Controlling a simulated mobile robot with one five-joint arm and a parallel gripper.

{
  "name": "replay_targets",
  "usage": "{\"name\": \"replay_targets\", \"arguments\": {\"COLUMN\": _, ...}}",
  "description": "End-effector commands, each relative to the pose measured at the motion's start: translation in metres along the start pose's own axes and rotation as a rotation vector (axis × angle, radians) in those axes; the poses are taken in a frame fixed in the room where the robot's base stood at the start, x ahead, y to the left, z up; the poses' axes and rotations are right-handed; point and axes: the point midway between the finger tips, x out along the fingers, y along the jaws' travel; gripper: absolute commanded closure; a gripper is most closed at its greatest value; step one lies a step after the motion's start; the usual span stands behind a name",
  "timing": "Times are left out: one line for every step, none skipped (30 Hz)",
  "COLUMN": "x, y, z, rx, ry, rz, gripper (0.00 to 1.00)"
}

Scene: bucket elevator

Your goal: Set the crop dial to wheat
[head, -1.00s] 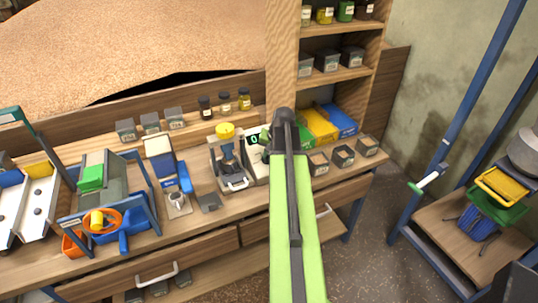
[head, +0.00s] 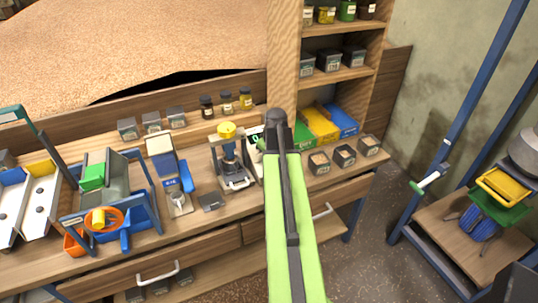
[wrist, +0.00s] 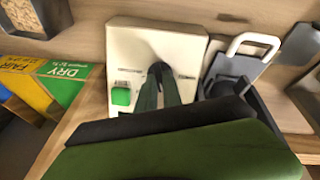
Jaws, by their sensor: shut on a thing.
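The white meter (wrist: 125,50) carrying the crop dial fills the upper middle of the wrist view, with a green button (wrist: 121,96) on its face. In the head view only part of the meter (head: 252,133) shows beside my arm. My gripper (wrist: 160,72) reaches onto the meter's face, right of the green button. Its green fingers are close together, shut on the dial, which they hide. The dial's pointer and setting cannot be read.
A grey device with a white handle (wrist: 254,44) stands right of the meter in the wrist view. Yellow and green trays (head: 319,124) lie to its right in the head view. Several small sample boxes (head: 344,155) sit near the bench edge.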

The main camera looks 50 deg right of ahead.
Motion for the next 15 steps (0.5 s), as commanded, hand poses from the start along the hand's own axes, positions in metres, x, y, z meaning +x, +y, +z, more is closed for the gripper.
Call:
{"name": "replay_targets", "arguments": {"x": 0.0004, "y": -0.0006, "z": 0.0033, "rx": -0.043, "ry": -0.007, "rz": 0.005, "gripper": 1.0}}
{"name": "replay_targets", "arguments": {"x": 0.0004, "y": -0.0007, "z": 0.0034, "rx": -0.071, "ry": -0.007, "rz": 0.009, "gripper": 1.0}}
{"name": "replay_targets", "arguments": {"x": 0.0004, "y": -0.0009, "z": 0.0035, "rx": -0.108, "ry": -0.007, "rz": 0.013, "gripper": 1.0}}
{"name": "replay_targets", "arguments": {"x": 0.0004, "y": -0.001, "z": 0.0035, "rx": -0.136, "ry": -0.007, "rz": 0.017, "gripper": 1.0}}
{"name": "replay_targets", "arguments": {"x": 0.0004, "y": -0.0017, "z": 0.0033, "rx": -0.166, "ry": -0.007, "rz": 0.021, "gripper": 1.0}}
{"name": "replay_targets", "arguments": {"x": 0.0005, "y": -0.0021, "z": 0.0033, "rx": -0.204, "ry": -0.007, "rz": 0.026, "gripper": 1.0}}
{"name": "replay_targets", "arguments": {"x": 0.0005, "y": -0.0022, "z": 0.0033, "rx": -0.232, "ry": -0.007, "rz": 0.03, "gripper": 1.0}}
{"name": "replay_targets", "arguments": {"x": 0.0005, "y": -0.0025, "z": 0.0034, "rx": -0.261, "ry": -0.008, "rz": 0.033, "gripper": 1.0}}
{"name": "replay_targets", "arguments": {"x": 0.0005, "y": -0.0028, "z": 0.0035, "rx": -0.298, "ry": -0.008, "rz": 0.037, "gripper": 1.0}}
{"name": "replay_targets", "arguments": {"x": 0.0006, "y": -0.0031, "z": 0.0036, "rx": -0.327, "ry": -0.008, "rz": 0.041, "gripper": 1.0}}
{"name": "replay_targets", "arguments": {"x": 0.0006, "y": -0.0033, "z": 0.0037, "rx": -0.355, "ry": -0.008, "rz": 0.044, "gripper": 1.0}}
{"name": "replay_targets", "arguments": {"x": 0.0006, "y": -0.0037, "z": 0.0038, "rx": -0.393, "ry": -0.008, "rz": 0.048, "gripper": 1.0}}
{"name": "replay_targets", "arguments": {"x": 0.0006, "y": -0.0039, "z": 0.0037, "rx": -0.421, "ry": -0.007, "rz": 0.052, "gripper": 1.0}}
{"name": "replay_targets", "arguments": {"x": 0.0007, "y": -0.0041, "z": 0.0038, "rx": -0.449, "ry": -0.007, "rz": 0.055, "gripper": 1.0}}
{"name": "replay_targets", "arguments": {"x": 0.0007, "y": -0.0042, "z": 0.0038, "rx": -0.486, "ry": -0.007, "rz": 0.06, "gripper": 1.0}}
